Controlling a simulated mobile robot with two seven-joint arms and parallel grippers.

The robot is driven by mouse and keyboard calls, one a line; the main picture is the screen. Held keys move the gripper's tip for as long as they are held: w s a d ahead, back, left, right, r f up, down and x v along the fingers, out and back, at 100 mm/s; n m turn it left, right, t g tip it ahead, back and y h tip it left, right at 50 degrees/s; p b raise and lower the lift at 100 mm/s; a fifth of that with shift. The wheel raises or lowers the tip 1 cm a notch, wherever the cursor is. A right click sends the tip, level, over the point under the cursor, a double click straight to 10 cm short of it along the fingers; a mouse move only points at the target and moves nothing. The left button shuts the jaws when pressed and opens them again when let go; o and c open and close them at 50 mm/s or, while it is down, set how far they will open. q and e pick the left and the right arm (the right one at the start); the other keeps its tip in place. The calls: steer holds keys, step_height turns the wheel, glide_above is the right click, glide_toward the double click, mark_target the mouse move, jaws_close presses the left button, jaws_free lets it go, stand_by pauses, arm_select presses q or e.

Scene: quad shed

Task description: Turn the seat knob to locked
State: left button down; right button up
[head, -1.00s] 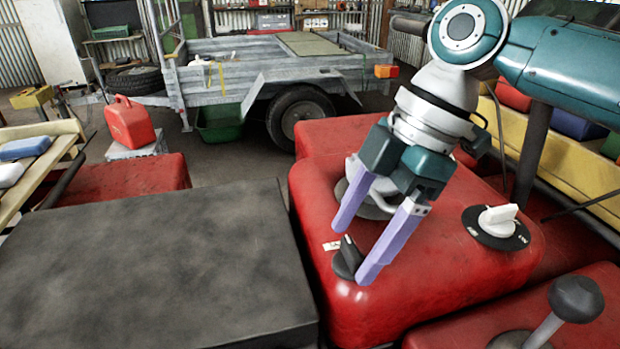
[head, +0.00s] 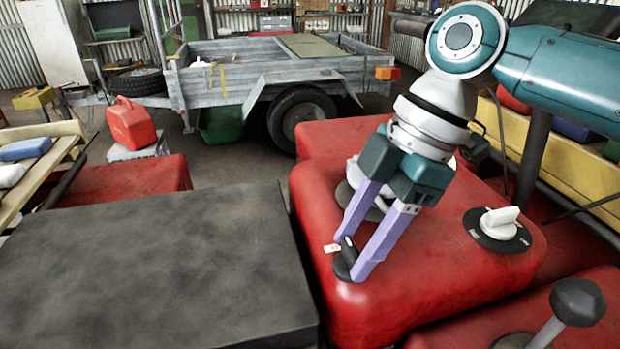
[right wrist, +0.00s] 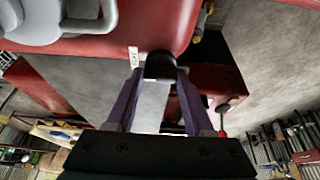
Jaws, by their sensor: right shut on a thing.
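A small black knob (head: 343,264) sits on the front left of the red bodywork (head: 440,265), with a small white label (head: 332,248) beside it. My right gripper (head: 352,256) reaches down from the upper right and is shut on this black knob, one lilac finger on each side. In the right wrist view the black knob (right wrist: 160,66) shows between the fingertips, with the label (right wrist: 133,57) to its left. The lettering on the label is too small to read. My left gripper is not in view.
A white knob (head: 499,220) on a black dial stands on the red bodywork to the right. A black-topped lever (head: 577,300) rises at the lower right. A flat dark surface (head: 160,270) lies clear at the left. A grey trailer (head: 230,75) stands behind.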

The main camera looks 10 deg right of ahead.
jaws_close()
steer(key=shift+r+p, duration=0.15)
steer(key=shift+p, duration=0.3)
steer(key=m+t+p, duration=0.1)
steer(key=m+p, duration=0.2)
steer(key=m+t+p, duration=0.1)
steer(key=m+p, duration=0.2)
steer(key=p, duration=0.1)
steer(key=m+t+h+p, duration=0.1)
steer(key=m+p, duration=0.2)
steer(key=p, duration=0.1)
steer(key=shift+s+a+r, duration=0.15)
steer(key=shift+s+a, duration=0.1)
steer(key=shift+s, duration=0.05)
steer(key=m+t+h+p, duration=0.1)
steer(key=m+p, duration=0.2)
steer(key=m, duration=0.1)
steer(key=shift+a+m+t+h+p, duration=0.15)
steer(key=shift+m+t+h+p, duration=0.3)
steer(key=shift+m, duration=0.75)
steer(key=shift+f+m+h, duration=0.25)
steer(key=shift+m+h, duration=0.4)
steer(key=shift+m, duration=0.65)
steer(key=shift+p, duration=0.3)
